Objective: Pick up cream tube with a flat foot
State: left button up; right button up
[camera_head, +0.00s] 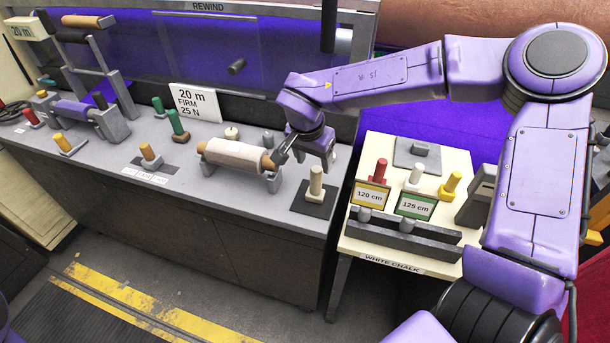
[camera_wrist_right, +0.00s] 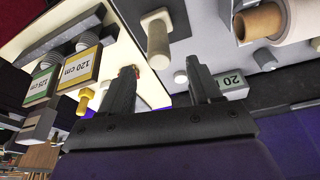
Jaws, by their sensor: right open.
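A cream tube (camera_head: 316,182) stands upright on a dark square pad at the right end of the grey bench. It also shows in the right wrist view (camera_wrist_right: 157,45). My right gripper (camera_head: 304,157) is open and empty, just behind and above this tube, near the end of the wrapped roll. In the right wrist view the open fingers (camera_wrist_right: 161,78) point towards the tube, which appears beyond the gap between them, apart from both. A paler whitish tube (camera_head: 415,176) stands on the side table. My left gripper is not in view.
A felt-wrapped roll (camera_head: 234,155) lies on cradles left of my right gripper. A side table (camera_head: 455,162) holds red and yellow tubes, the 120 cm card (camera_head: 370,195) and the 125 cm card (camera_head: 415,206). A 20 m sign (camera_head: 194,103) stands at the back.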

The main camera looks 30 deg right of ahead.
aim_at(319, 173)
jog(key=f, duration=0.2)
jog(key=s+d+f, duration=0.1)
jog(key=shift+f, duration=0.3)
jog(key=f, duration=0.1)
jog(key=w+f+p, duration=0.1)
jog(key=f, duration=0.1)
jog(key=w+f, duration=0.1)
jog(key=f, duration=0.1)
jog(key=shift+d+f, duration=0.15)
jog(key=shift+d, duration=0.2)
jog(key=shift+d+f, duration=0.1)
jog(key=shift+f, duration=0.05)
jog(key=shift+s, duration=0.2)
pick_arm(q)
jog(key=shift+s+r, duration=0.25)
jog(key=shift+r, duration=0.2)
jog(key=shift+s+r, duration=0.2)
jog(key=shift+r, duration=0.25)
pick_arm(e)
jog(key=shift+w, duration=0.1)
grip_shut()
